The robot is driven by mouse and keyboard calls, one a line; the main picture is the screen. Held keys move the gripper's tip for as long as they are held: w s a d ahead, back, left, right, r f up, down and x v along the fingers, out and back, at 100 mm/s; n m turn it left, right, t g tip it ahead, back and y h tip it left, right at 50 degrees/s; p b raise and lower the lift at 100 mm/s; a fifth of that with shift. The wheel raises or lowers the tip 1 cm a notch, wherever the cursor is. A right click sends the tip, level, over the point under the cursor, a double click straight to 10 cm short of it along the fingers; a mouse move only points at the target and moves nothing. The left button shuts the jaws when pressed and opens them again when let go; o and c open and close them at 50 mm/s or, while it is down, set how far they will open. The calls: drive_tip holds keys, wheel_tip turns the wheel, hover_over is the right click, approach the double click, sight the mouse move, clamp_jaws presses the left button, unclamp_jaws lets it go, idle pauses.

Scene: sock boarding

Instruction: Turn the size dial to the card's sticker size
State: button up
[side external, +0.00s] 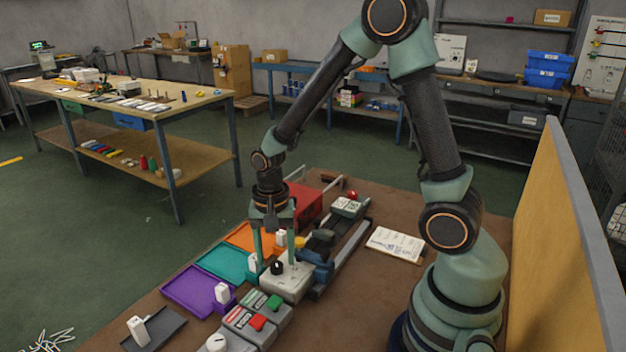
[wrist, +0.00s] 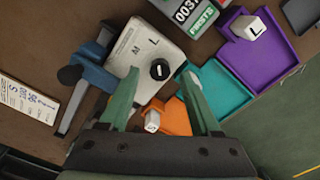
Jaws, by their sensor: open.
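The size dial is a black knob (wrist: 160,70) with a short white mark, on a pale box (wrist: 148,44) lettered M and L. I cannot tell which letter the mark points to. The knob (side external: 277,267) and box (side external: 290,284) also show in the side view. My gripper (wrist: 160,74) is open, its green fingers on either side of the knob; contact cannot be told. In the side view my gripper (side external: 275,262) points down over the box. A printed white card (wrist: 27,100) lies left in the wrist view, with a letter that looks like S. It also appears in the side view (side external: 396,243).
Purple (wrist: 262,58), teal (wrist: 224,86) and orange (wrist: 174,116) trays lie beside the box. White blocks lettered L (wrist: 250,28) and S (wrist: 152,121) stand by them. A blue clamp-like part (wrist: 96,72) adjoins the box. A counter marked FIRSTS (wrist: 200,20) is close by.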

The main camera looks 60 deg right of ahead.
drive_tip(key=shift+f, duration=0.7)
clamp_jaws()
